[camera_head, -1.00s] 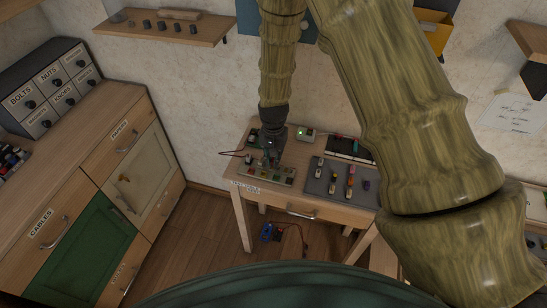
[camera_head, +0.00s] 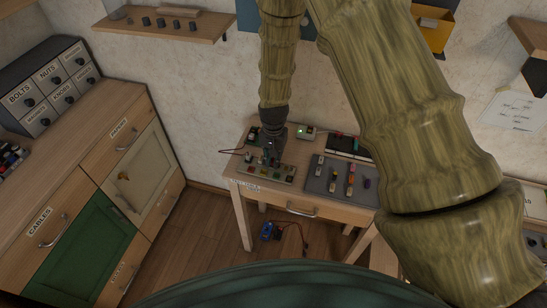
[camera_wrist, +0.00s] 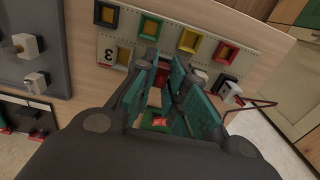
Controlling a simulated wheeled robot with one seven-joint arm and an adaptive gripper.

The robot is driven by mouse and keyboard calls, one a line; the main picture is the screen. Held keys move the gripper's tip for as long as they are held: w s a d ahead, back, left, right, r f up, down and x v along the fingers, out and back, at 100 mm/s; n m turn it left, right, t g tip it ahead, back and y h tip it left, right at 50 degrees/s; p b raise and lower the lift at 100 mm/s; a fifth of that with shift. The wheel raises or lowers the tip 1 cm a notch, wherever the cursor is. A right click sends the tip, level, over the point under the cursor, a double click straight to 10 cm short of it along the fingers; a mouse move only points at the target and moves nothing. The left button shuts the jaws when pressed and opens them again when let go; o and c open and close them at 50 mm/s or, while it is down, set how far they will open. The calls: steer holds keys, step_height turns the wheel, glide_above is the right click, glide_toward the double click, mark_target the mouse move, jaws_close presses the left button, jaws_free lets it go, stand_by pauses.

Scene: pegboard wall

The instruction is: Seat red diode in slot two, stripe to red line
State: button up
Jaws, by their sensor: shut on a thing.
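The slotted test board (camera_head: 283,181) lies at the front left of the small table.
A grey tray (camera_head: 318,187) with several small components lies right of the board. A small box (camera_head: 306,133) stands behind, and a black and red probe lead (camera_wrist: 250,102) lies beside the board. Cabinets (camera_head: 98,195) stand to the left.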

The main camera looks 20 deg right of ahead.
steer(key=shift+f, duration=0.25)
steer(key=o, duration=0.8)
steer(key=shift+r, duration=0.1)
steer(key=shift+r+p, duration=1.5)
steer(key=shift+r, duration=0.9)
steer(key=shift+f, duration=0.1)
